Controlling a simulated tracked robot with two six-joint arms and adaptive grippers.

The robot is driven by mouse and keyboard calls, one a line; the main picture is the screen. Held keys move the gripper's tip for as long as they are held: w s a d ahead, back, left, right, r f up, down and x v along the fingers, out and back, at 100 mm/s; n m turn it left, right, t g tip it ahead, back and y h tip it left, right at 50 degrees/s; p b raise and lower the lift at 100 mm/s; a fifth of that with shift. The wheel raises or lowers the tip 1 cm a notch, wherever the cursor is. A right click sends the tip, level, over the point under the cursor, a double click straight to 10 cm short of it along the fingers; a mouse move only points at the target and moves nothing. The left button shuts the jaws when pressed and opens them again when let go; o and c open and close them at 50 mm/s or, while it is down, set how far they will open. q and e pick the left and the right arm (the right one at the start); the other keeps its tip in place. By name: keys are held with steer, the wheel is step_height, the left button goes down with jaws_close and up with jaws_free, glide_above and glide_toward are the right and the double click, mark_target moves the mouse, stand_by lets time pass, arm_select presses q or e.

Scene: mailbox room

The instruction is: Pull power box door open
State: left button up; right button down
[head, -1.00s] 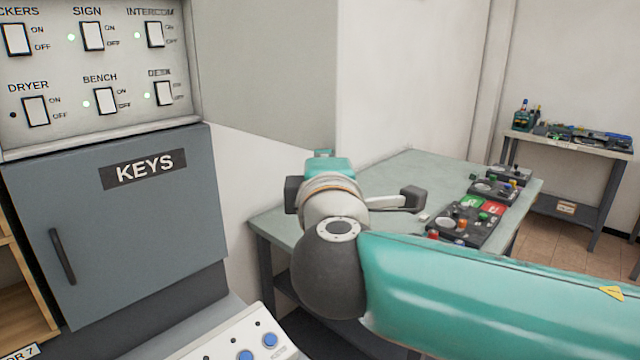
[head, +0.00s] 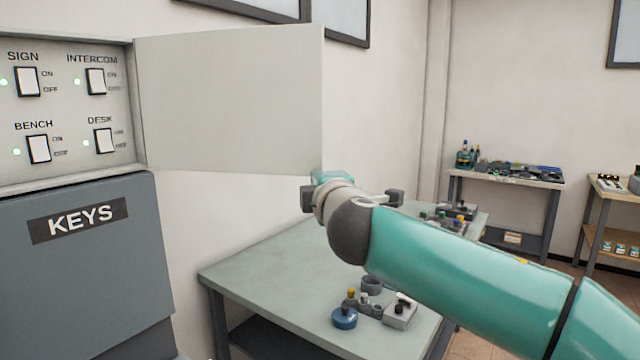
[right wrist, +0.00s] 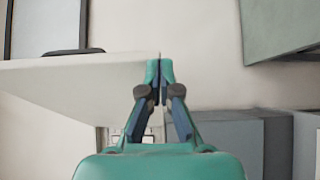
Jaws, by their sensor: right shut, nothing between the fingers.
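The power box door (head: 235,98) is a flat pale grey panel. It stands swung open to the right of the switch panel (head: 65,110), whose switches are exposed. My right gripper (head: 331,177) is at the lower right corner of the door, partly hidden by its own wrist. In the right wrist view, my right gripper's fingers (right wrist: 158,70) are closed together with nothing between them, close by the free edge of the door (right wrist: 85,82). I cannot tell whether they touch it. A dark handle (right wrist: 73,51) shows along the door there. My left gripper is not in view.
A grey KEYS cabinet (head: 85,270) is shut below the switch panel. A grey-green table (head: 270,275) with several small control parts (head: 375,305) stands below my right arm. Another table (head: 510,178) stands at the back. Brown floor shows at the right.

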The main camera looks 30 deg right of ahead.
steer(key=shift+s+a, duration=0.1)
steer(key=shift+a, duration=0.05)
steer(key=s+b, duration=0.3)
steer(key=s, duration=0.9)
steer(key=shift+s+a+b, duration=0.3)
steer(key=shift+s+a, duration=0.05)
steer(key=shift+s, duration=0.05)
